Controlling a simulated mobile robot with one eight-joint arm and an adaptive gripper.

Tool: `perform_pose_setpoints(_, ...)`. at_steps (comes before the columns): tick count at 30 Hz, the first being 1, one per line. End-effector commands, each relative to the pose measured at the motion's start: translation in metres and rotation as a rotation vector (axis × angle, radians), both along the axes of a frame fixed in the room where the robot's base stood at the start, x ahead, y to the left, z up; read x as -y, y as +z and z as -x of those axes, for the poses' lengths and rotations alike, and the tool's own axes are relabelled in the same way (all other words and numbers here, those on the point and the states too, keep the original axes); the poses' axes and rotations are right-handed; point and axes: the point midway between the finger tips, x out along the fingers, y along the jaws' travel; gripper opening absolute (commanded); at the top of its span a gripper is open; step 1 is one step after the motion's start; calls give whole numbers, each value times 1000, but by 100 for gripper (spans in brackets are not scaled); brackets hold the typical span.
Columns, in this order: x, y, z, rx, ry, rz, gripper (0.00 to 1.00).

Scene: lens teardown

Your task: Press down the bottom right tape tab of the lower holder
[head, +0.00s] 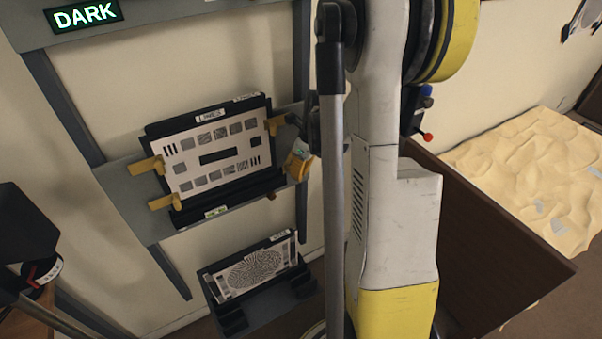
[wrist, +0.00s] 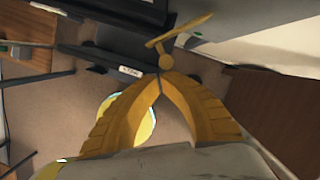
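A holder (head: 228,205) carries a white line-pattern chart (head: 215,157) on the wall rail. Yellow tabs show at its left side (head: 165,202) and upper right (head: 276,124). A small yellow-brown piece (head: 271,196) shows at its bottom right. A lower holder (head: 262,310) bears a round-pattern chart (head: 256,269); I make out no tabs on it. My gripper (head: 299,164) is just right of the upper chart, partly behind my arm. In the wrist view its yellow fingertips (wrist: 160,77) meet, just below a yellow piece with a round end (wrist: 176,45); contact is unclear.
A green-lit DARK sign (head: 84,15) is at the upper left. A black device (head: 25,225) stands at the left edge. A brown panel (head: 490,240) and a sandy bed (head: 535,170) lie to the right of my arm. Grey rails (head: 60,105) frame the holder.

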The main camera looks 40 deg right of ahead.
Motion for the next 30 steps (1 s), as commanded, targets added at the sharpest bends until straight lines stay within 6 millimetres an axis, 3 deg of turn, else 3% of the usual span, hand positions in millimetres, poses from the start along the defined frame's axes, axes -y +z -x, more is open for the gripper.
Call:
perform_pose_setpoints(17,-11,0,-7,0,0,0,0)
perform_pose_setpoints(30,-33,0,-30,0,1,0,0)
